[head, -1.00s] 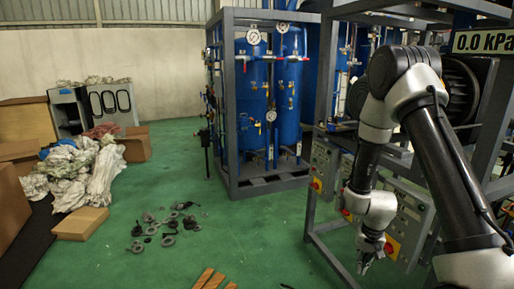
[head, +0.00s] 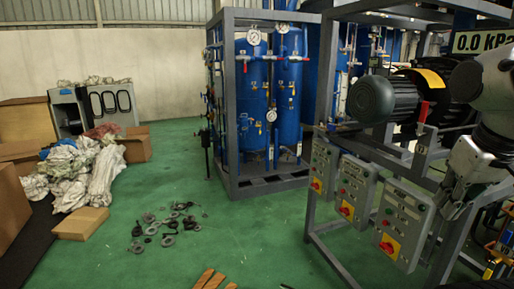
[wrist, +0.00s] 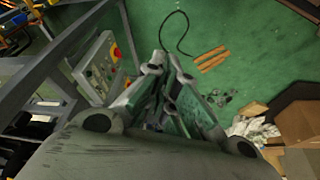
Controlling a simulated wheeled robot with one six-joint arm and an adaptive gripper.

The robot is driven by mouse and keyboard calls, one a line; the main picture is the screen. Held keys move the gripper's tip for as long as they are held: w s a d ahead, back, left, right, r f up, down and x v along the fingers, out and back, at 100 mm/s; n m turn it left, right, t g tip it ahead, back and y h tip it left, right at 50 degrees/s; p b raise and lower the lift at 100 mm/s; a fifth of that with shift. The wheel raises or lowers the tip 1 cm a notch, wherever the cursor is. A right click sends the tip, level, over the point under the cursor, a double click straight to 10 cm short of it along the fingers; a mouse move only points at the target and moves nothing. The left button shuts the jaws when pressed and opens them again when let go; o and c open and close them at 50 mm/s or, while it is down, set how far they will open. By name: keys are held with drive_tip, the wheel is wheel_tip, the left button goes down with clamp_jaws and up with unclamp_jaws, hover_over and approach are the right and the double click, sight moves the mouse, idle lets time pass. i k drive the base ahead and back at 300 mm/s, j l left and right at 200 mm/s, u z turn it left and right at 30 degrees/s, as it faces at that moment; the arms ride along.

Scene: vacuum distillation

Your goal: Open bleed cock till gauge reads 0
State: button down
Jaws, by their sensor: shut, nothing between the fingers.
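The gauge display (head: 482,41) at the upper right of the head view reads 0.0 kPa; its right end is cut by the frame edge. A small upright red handle (head: 423,111) stands beside the motor on the frame; I cannot tell for sure that it is the bleed cock. My gripper (wrist: 166,72) shows in the wrist view, pointing down over the green floor, its fingers shut with nothing between them. It is apart from the red handle. In the head view my arm is at the right edge and partly cut off.
Control boxes (head: 354,190) with red and yellow switches hang on the grey frame (head: 310,215). A dark motor (head: 372,99) sits on top. Blue tanks (head: 252,95) stand in a rack behind.

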sight(489, 271)
drive_tip(key=i+l+z, duration=0.15)
drive_tip(key=z, duration=0.3)
drive_tip(key=i+l+z, duration=0.2)
drive_tip(key=z, duration=0.25)
drive_tip(key=i+l+z, duration=0.15)
drive_tip(key=z, duration=0.3)
drive_tip(key=i, duration=0.1)
